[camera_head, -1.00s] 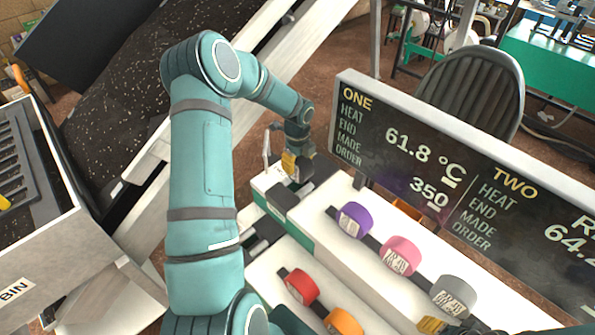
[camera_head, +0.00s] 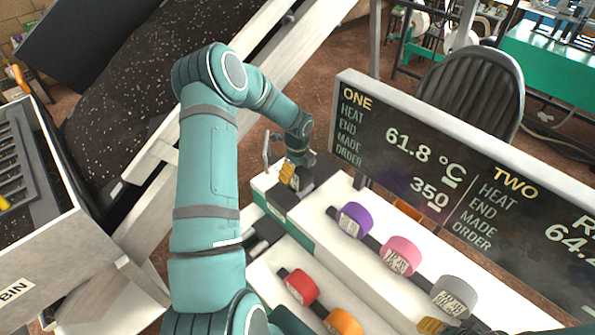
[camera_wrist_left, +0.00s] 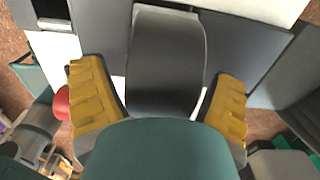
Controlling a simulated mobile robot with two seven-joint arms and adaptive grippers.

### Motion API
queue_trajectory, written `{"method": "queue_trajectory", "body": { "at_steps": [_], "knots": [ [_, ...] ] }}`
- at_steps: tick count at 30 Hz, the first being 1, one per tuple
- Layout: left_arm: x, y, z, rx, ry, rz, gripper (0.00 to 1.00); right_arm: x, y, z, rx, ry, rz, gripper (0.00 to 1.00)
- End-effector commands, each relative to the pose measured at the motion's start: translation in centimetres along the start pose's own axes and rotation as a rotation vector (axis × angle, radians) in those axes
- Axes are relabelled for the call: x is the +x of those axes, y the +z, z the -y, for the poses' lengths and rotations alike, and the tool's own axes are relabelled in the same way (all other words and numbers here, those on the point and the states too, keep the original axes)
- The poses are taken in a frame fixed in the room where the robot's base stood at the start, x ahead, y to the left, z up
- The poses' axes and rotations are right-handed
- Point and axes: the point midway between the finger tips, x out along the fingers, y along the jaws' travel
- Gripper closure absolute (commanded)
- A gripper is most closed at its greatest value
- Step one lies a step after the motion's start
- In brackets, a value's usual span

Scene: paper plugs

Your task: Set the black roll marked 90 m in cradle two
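My left gripper (camera_head: 289,173) is low over the far left end of the white bench. In the left wrist view its two yellow finger pads (camera_wrist_left: 162,105) stand apart, one on each side of a dark, curved, band-like piece (camera_wrist_left: 167,62). Narrow light gaps show beside this piece, so the fingers look open around it. It may be the black roll; no 90 m mark can be read. In the head view a dark shape (camera_head: 305,184) sits beside the fingertips. A yellow pad of my right gripper (camera_head: 432,325) shows at the bottom edge, mostly cut off. I cannot make out cradle two.
Purple (camera_head: 354,219), pink (camera_head: 399,256) and grey (camera_head: 454,296) rolls stand in a row on the bench; red (camera_head: 301,287) and orange (camera_head: 343,322) ones stand nearer. A display board (camera_head: 450,170) headed ONE and TWO rises behind. A bin (camera_head: 50,235) is at left.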

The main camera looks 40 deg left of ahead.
Motion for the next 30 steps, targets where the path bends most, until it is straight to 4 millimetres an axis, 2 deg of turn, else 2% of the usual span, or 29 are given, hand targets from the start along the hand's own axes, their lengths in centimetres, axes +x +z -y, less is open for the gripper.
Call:
{"method": "queue_trajectory", "body": {
  "at_steps": [5, 8, 21, 25, 30],
  "knots": [
    [-0.2, 0.0, 0.0, 0.0, 0.0, 0.0, 0.13, -0.2, 0.0, 0.1, 0.0, 0.0, 0.0, 0.53],
    [-1.0, 0.1, 0.0, 0.0, -0.002, 0.002, 0.13, -0.3, -0.1, 0.1, 0.0, 0.0, -0.001, 0.53],
    [-9.4, 0.1, 0.0, -0.002, -0.003, 0.002, 0.13, -0.2, 0.0, 0.1, 0.0, 0.0, 0.0, 0.53],
    [-11.2, 0.1, 0.0, 0.0, -0.002, 0.002, 0.13, -0.3, 0.0, 0.1, 0.0, -0.001, 0.0, 0.53],
    [-12.2, 0.0, 0.0, 0.0, 0.0, 0.0, 0.13, -0.3, 0.0, 0.1, 0.0, -0.001, 0.0, 0.53]
  ]
}}
